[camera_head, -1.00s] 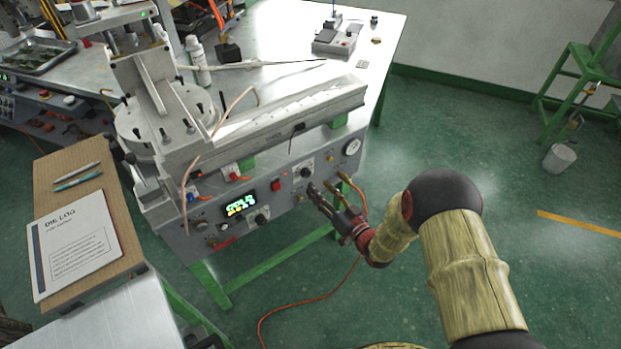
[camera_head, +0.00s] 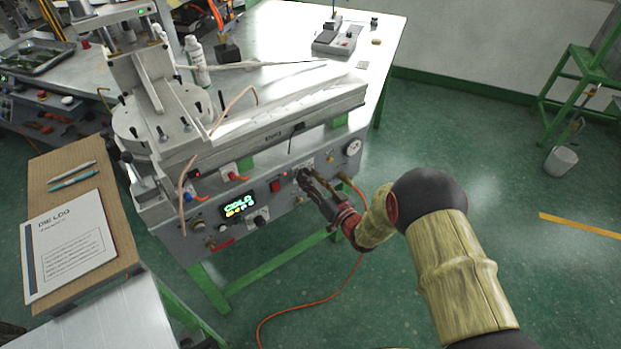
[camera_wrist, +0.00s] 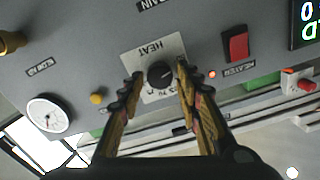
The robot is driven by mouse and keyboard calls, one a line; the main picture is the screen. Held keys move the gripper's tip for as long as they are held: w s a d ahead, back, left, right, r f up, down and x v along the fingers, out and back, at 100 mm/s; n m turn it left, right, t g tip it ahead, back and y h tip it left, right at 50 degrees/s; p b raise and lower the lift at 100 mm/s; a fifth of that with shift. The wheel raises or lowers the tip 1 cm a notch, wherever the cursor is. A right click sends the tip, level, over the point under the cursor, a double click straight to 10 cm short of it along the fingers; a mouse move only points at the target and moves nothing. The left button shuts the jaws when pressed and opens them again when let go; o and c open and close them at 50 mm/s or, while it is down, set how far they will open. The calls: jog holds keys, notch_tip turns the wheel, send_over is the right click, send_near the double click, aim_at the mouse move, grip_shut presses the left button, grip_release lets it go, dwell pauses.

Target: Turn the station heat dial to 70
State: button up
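The heat dial (camera_wrist: 160,74) is a black round knob on a white plate marked HEAT, seen in the wrist view on the station's grey front panel (camera_head: 285,205). My gripper (camera_wrist: 158,82) is open, with one finger on each side of the dial and gaps between the fingers and the knob. The scale is only partly readable, and the dial's exact setting cannot be told. In the head view my gripper (camera_head: 306,178) is at the panel and largely covers the dial.
A red heater switch (camera_wrist: 236,44) with a lit orange lamp is beside the dial. A brass knob (camera_wrist: 12,42), a round gauge (camera_wrist: 48,113) and a yellow button (camera_wrist: 97,98) are on the other side. A lit display (camera_head: 238,205) is on the panel. An orange cable (camera_head: 325,300) lies on the floor.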

grip_shut()
jog(key=shift+m, duration=0.3)
jog(key=m+p, duration=0.8)
jog(key=m, duration=1.5)
jog(key=shift+f, duration=0.2)
dwell(0.5)
jog(key=shift+o, duration=1.6)
grip_release()
